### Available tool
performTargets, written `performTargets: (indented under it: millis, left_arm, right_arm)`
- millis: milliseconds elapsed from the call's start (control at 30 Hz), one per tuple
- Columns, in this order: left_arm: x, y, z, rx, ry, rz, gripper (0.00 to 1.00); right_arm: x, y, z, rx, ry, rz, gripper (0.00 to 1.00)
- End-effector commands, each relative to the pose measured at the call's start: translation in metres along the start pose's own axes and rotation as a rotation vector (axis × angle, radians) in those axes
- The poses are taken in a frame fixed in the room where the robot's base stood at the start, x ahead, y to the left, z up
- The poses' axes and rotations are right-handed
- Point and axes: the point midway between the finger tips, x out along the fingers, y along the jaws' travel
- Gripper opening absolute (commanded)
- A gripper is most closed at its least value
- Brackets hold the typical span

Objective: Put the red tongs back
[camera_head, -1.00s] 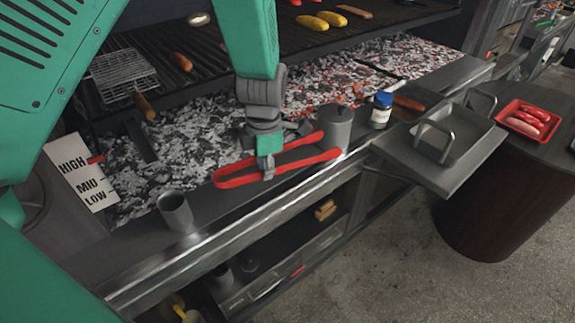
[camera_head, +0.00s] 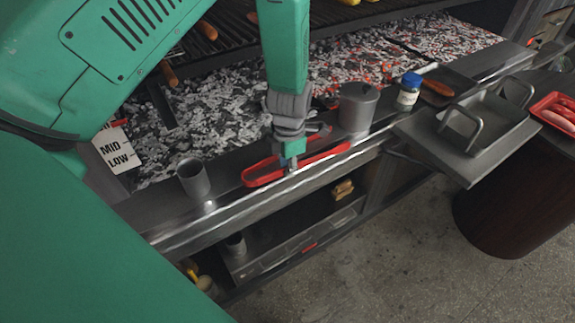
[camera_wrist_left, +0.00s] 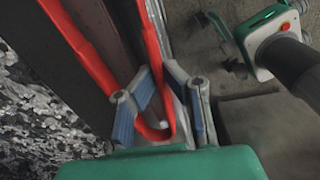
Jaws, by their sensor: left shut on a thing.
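The red tongs (camera_head: 262,174) lie along the grill's dark front ledge (camera_head: 232,196), on it or just above it; I cannot tell which. Their bend points left toward a grey cup, and their tips point right, in front of a grey pot. My left gripper (camera_head: 290,164) comes down from above and is shut on the tongs. The left wrist view shows the red bend (camera_wrist_left: 156,132) between its fingers (camera_wrist_left: 165,88). My right gripper (camera_wrist_left: 226,48) shows at the upper right of that view, its fingers apart and empty; it is out of the head view.
A blue-capped jar (camera_head: 409,91) and a metal tray with handles (camera_head: 478,127) are farther right. Hot coals (camera_head: 215,118) lie behind; a lower shelf (camera_head: 290,232) is below.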

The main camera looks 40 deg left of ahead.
Motion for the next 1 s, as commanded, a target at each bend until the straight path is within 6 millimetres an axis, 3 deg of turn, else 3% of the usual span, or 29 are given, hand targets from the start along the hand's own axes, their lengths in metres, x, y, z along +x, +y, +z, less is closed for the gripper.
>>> performTargets:
  millis: [67, 133, 167, 567, 667, 1000]
  left_arm:
    - [0.000, 0.002, -0.001, -0.002, -0.001, -0.002, 0.00]
    - [0.001, 0.004, -0.002, -0.002, -0.002, -0.004, 0.25]
    - [0.001, 0.004, -0.002, -0.002, -0.002, -0.005, 0.28]
    - [-0.006, -0.002, 0.001, -0.001, 0.001, 0.003, 0.28]
    - [-0.018, -0.002, 0.002, -0.001, -0.001, 0.006, 0.28]
    - [-0.086, 0.003, 0.000, -0.001, -0.004, 0.001, 0.28]
  right_arm:
    - [0.000, 0.000, 0.000, 0.000, 0.000, 0.000, 0.73]
    - [0.000, 0.000, 0.000, -0.001, 0.000, 0.000, 0.73]
    - [0.000, 0.000, 0.000, -0.001, 0.000, 0.000, 0.73]
    - [0.000, -0.001, 0.000, -0.001, 0.000, -0.001, 0.73]
    - [0.000, 0.000, 0.000, -0.001, 0.000, -0.001, 0.73]
    - [-0.001, 0.000, 0.000, -0.001, 0.000, 0.000, 0.73]
